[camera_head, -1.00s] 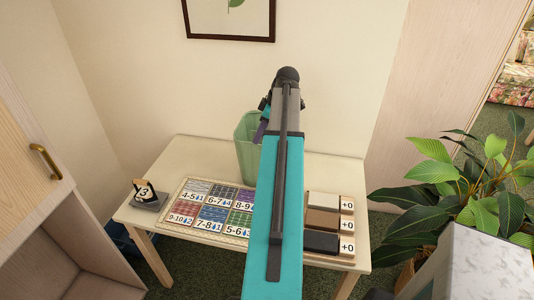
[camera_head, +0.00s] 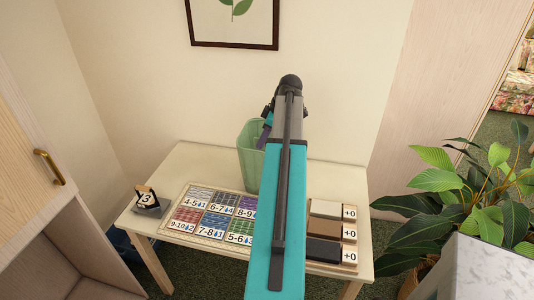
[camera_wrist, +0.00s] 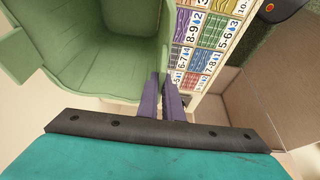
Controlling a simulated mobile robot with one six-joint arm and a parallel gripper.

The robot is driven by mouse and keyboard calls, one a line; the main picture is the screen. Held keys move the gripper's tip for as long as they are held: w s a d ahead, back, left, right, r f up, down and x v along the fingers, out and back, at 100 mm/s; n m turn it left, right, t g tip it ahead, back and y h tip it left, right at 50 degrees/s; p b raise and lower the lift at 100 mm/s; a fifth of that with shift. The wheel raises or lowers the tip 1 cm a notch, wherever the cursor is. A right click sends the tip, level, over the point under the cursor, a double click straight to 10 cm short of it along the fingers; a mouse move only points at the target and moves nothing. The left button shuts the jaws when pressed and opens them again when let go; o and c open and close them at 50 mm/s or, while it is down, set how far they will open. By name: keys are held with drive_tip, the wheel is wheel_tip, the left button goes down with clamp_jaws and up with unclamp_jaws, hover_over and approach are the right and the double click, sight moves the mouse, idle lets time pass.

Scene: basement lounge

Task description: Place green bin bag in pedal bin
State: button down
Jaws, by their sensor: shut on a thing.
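The green bin bag (camera_head: 249,158), a stiff, open-topped, bin-shaped thing, is at the back of the table, partly hidden behind my arm. In the wrist view its open mouth and inner walls (camera_wrist: 95,50) fill the upper left. My gripper (camera_wrist: 162,85) has its two purple fingers shut on the green bin bag at its rim. In the head view the gripper (camera_head: 267,128) is at the bag's right side, mostly covered by my arm. I cannot tell if the bag touches the table. I cannot make out a pedal bin.
A leafy plant (camera_head: 455,205) stands right. A wooden cabinet (camera_head: 25,160) stands left. A blue thing (camera_head: 122,242) is low beside the table.

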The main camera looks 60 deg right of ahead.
drive_tip(key=shift+r, duration=0.1)
drive_tip(key=shift+r+b, duration=1.05)
drive_tip(key=shift+r, duration=0.6)
drive_tip(key=s+a+r+b, duration=0.1)
drive_tip(key=s+a+b, duration=0.3)
drive_tip(key=s+a, duration=0.4)
drive_tip(key=a, duration=0.5)
drive_tip(key=shift+s+a+r, duration=0.2)
drive_tip(key=shift+a+r, duration=0.05)
drive_tip(key=shift+a, duration=0.05)
